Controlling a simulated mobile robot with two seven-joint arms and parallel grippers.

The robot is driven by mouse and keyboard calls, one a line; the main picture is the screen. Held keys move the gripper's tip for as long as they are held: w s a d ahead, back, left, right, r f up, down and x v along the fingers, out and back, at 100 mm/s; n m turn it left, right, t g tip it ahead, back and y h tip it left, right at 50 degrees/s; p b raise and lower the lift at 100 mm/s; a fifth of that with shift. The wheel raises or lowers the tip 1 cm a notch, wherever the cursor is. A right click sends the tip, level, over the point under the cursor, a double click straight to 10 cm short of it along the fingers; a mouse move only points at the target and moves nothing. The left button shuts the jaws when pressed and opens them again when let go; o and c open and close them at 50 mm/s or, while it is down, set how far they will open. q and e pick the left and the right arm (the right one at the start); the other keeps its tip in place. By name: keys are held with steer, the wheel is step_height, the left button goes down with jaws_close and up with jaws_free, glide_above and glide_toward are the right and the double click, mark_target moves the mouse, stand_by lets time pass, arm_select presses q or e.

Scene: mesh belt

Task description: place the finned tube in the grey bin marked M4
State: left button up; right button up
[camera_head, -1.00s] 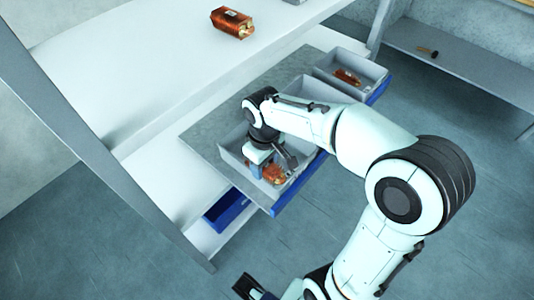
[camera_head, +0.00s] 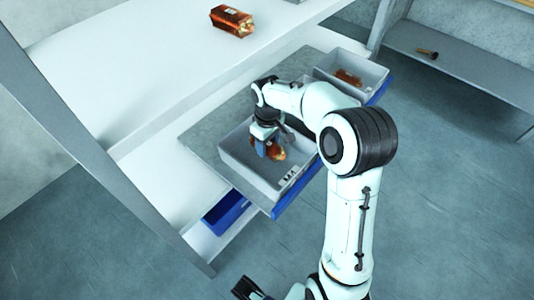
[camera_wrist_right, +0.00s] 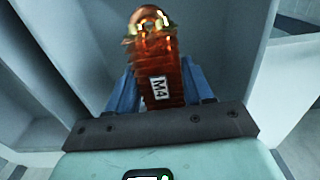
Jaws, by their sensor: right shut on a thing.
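The finned tube (camera_head: 276,149) is copper-orange with ribbed sides. My right gripper (camera_head: 267,150) is shut on it, with blue fingers at its sides. In the right wrist view the tube (camera_wrist_right: 165,65) has a shiny rounded end and a white label reading M4. In the head view the tube shows over the inside of the nearest grey bin (camera_head: 237,167). I cannot tell its height above the bin floor. That bin has a small white label (camera_head: 289,178) on its front wall, whose text seems to read M4. My left gripper is not clearly seen.
A grey bin (camera_head: 378,72) at the back right holds orange pieces. My arm partly hides the space between the bins. Another copper part (camera_head: 232,21) lies on the white upper shelf (camera_head: 150,65). A blue container (camera_head: 226,213) sits below. A dark object (camera_head: 427,53) lies on the far shelf.

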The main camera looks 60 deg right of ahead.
mark_target(267, 160)
arm_select(q)
steer(key=shift+w+a+f+t+b, duration=0.2)
steer(key=shift+w+a+f+b, duration=0.1)
steer(key=shift+w+f, duration=0.15)
steer(key=shift+w+a+f+t+b, duration=0.2)
steer(key=shift+w+f+b, duration=0.1)
steer(key=shift+w, duration=0.25)
arm_select(e)
steer(key=shift+f, duration=2.35)
steer(key=shift+f, duration=0.2)
steer(key=o, duration=1.3)
steer(key=shift+r, duration=0.1)
step_height(267, 160, up, 11)
steer(key=p, duration=0.3)
steer(key=shift+r, duration=0.6)
arm_select(q)
steer(key=shift+g, duration=0.6)
steer(key=s+r, duration=0.1)
steer(key=s+d+r, duration=0.1)
steer(key=s+r, duration=0.1)
steer(key=shift+s+d+r, duration=0.15)
steer(key=shift+s+r, duration=0.05)
